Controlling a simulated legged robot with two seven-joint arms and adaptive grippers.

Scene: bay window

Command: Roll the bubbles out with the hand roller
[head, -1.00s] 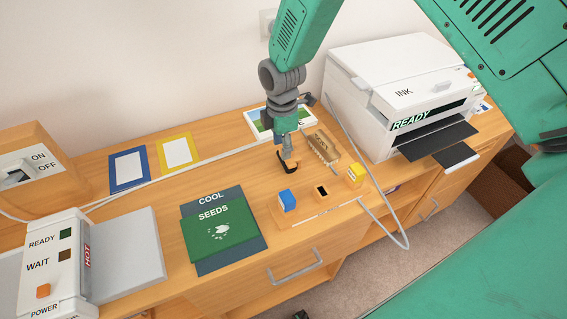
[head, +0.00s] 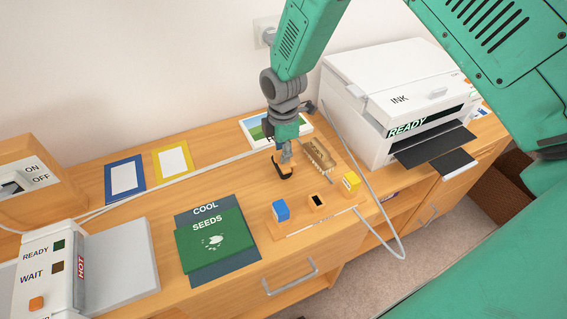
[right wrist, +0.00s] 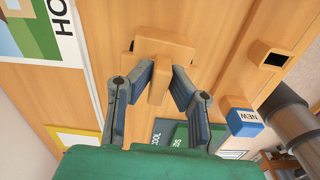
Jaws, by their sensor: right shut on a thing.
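The wooden T-shaped tool, probably the hand roller, (head: 320,155) lies on the desk beside the landscape card. It also shows in the right wrist view (right wrist: 165,47), with its stem between the two fingers. My right gripper (head: 283,169) is low over the desk at the left of this tool. In the right wrist view its fingers (right wrist: 162,88) are shut on the stem. A green SEEDS sheet (head: 215,240) lies on a dark COOL mat (head: 222,280) left of the gripper. No bubbles can be made out on it. My left gripper is not in view.
A white printer (head: 385,85) stands at the back right, with a loose cable beside it. A blue block (head: 281,210), a dark-topped block and a yellow block (head: 350,182) stand near the front edge. A white heater machine (head: 45,275) stands at the left.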

